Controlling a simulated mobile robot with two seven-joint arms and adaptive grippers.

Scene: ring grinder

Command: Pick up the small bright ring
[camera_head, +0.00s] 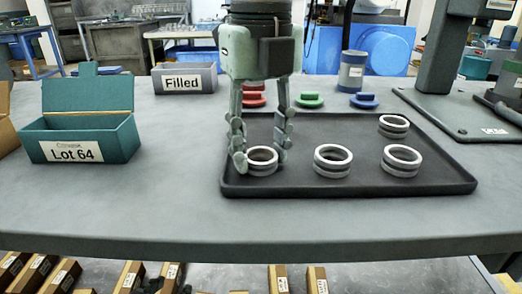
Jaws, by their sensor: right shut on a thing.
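My right gripper (261,158) points straight down over the left end of the dark tray (300,190). Its two fingers are on either side of a small bright ring (262,169) and shut on it. That ring is low, at the tray floor; I cannot tell whether it is lifted. Other bright rings are in the tray: one in the middle (333,161), one at the front right (401,161), and one at the back right (393,127). My left gripper is not in view.
A teal open box (80,137) labelled "Lot 64" is at the left. A grey bin (185,78) labelled "Filled" is behind. Red, green (309,100) and blue (364,101) pieces and a grey canister (352,70) stand behind the tray. A dark machine (445,60) is at right.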

